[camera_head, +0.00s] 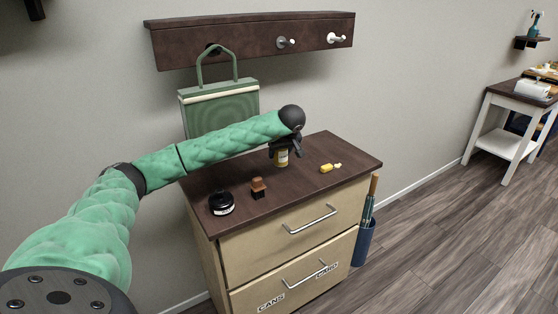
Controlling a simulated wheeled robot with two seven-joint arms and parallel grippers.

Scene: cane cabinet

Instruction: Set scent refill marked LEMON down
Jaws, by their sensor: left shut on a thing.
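My left gripper (284,148) is over the dark top of the cabinet (330,148), shut on a small jar-like refill (281,159) with a pale yellow label. The refill looks upright. Its upper part is hidden by the fingers, its label is too small to read, and I cannot tell whether its base touches the cabinet top. My right gripper is not in view.
A yellow bottle-like item (327,168) lies to the right of the refill. A brown-capped bottle (258,188) and a black round tin (221,203) stand front left. A green bag (222,108) hangs behind. The right end of the top is clear.

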